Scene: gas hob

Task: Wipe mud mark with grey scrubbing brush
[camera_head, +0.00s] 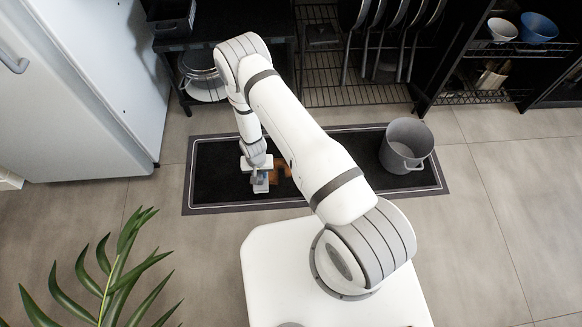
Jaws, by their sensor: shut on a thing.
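My gripper (259,175) points down over the left part of a black floor mat (222,180) with a grey border. It is shut on a small grey thing, the grey scrubbing brush (261,186), which is mostly hidden by the gripper. A brown mud mark (284,168) shows on the mat just right of the gripper, partly hidden by gripper and arm. The brush is at the mark's left edge; I cannot tell whether it touches the mat.
A grey bucket (406,146) stands on the mat's right end. A white fridge (90,90) is at the left, and a leafy plant (110,275) at the lower left. Dark racks with pans (366,40) and bowls (537,27) line the back. Tiled floor is clear at right.

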